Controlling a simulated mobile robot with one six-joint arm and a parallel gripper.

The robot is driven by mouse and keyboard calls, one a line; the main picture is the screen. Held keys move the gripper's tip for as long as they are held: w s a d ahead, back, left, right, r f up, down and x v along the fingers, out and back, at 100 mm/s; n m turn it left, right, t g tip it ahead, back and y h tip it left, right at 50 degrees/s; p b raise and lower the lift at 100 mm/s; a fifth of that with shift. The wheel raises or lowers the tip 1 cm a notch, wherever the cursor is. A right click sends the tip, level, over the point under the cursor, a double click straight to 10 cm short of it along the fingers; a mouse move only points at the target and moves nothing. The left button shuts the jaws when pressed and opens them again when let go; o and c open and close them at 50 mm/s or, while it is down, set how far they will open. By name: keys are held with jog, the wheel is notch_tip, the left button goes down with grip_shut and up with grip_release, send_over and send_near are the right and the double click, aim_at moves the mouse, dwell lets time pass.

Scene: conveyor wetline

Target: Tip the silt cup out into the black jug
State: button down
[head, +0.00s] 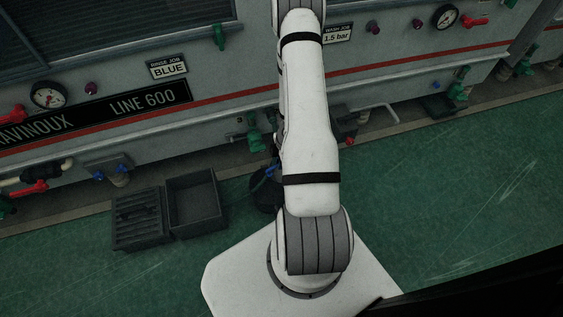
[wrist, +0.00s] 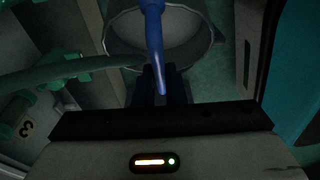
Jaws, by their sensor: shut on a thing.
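In the wrist view a blue, tapering handle-like piece (wrist: 154,45) runs down between the dark fingers of my gripper (wrist: 160,82), which is shut on it. Behind it is a round grey vessel (wrist: 207,45) with a pale rim, its mouth facing the camera. I cannot tell for sure whether this is the silt cup or how the blue piece joins it. In the head view a dark, rounded thing, apparently the black jug (head: 262,194), stands on the floor by the machine, partly hidden behind my arm. My gripper is hidden there.
An open dark bin (head: 196,232) and a slatted dark crate (head: 140,245) stand left of the jug. The green floor (head: 460,200) is clear at right.

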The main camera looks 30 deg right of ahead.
aim_at(269, 169)
jog(key=shift+w+a+f+h+b, duration=0.2)
jog(key=shift+a+f+h+b, duration=0.5)
jog(key=shift+b, duration=0.9)
jog(key=shift+w+a+f+g+h+b, duration=0.1)
jog(key=shift+a+f+g+h+b, duration=0.1)
jog(key=shift+a+g+h+b, duration=0.35)
jog(key=shift+w+a+r+h+p, duration=0.2)
jog(key=shift+a+h+p, duration=0.1)
jog(key=shift+h+p, duration=0.55)
jog(key=shift+a+p, duration=0.1)
jog(key=shift+p, duration=0.25)
jog(key=shift+w+a+r+g+h+p, duration=0.1)
jog(key=shift+a+g+h+p, duration=0.15)
jog(key=shift+a+h+p, duration=0.8)
jog(key=shift+w+d+h+p, duration=0.15)
jog(key=shift+h+p, duration=0.1)
jog(key=shift+p, duration=0.9)
jog(key=a+h, duration=0.1)
jog(key=a+f+g+h+b, duration=0.1)
jog(key=h, duration=0.1)
jog(key=w+a+h, duration=0.1)
jog(key=h, duration=0.1)
jog(key=shift+a+f+g+b, duration=0.15)
jog(key=shift+f+g+b, duration=0.15)
jog(key=shift+g, duration=0.1)
